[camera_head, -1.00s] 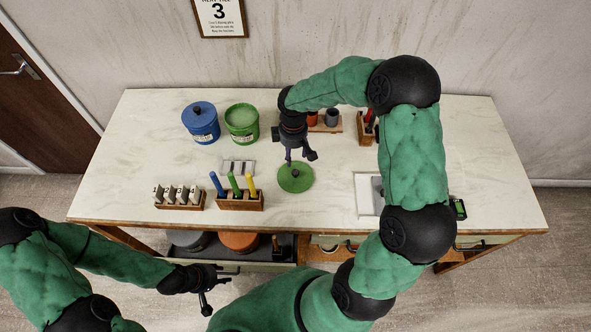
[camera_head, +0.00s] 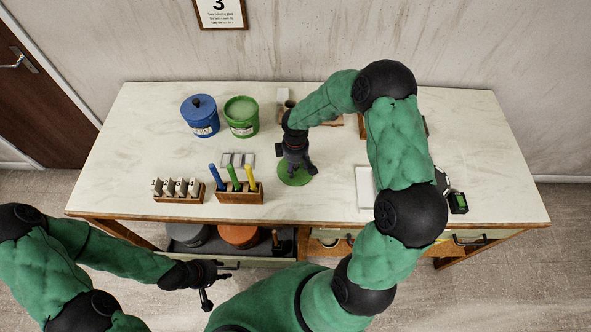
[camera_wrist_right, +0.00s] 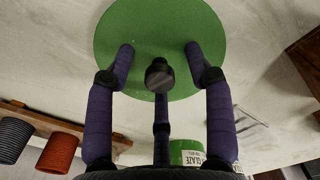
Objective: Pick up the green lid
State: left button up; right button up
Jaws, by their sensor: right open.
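The green lid (camera_head: 293,181) is a flat round disc lying on the pale worktop, right of the tool rack. In the right wrist view the lid (camera_wrist_right: 160,25) has a dark knob (camera_wrist_right: 159,75) at its middle. My right gripper (camera_head: 299,172) is over the lid in the head view and hides part of it. In the right wrist view the fingers of my right gripper (camera_wrist_right: 160,62) are spread around the knob, open, with gaps on both sides. My left gripper (camera_head: 213,283) is in front of the table, low and away from the lid; its fingers look apart and empty.
An open green pot (camera_head: 242,122) and a blue lidded pot (camera_head: 200,122) stand at the back left. A wooden rack with blue, green and yellow handled tools (camera_head: 239,195) stands left of the lid. A white tray (camera_head: 366,188) lies to the right.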

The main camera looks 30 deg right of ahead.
grip_shut()
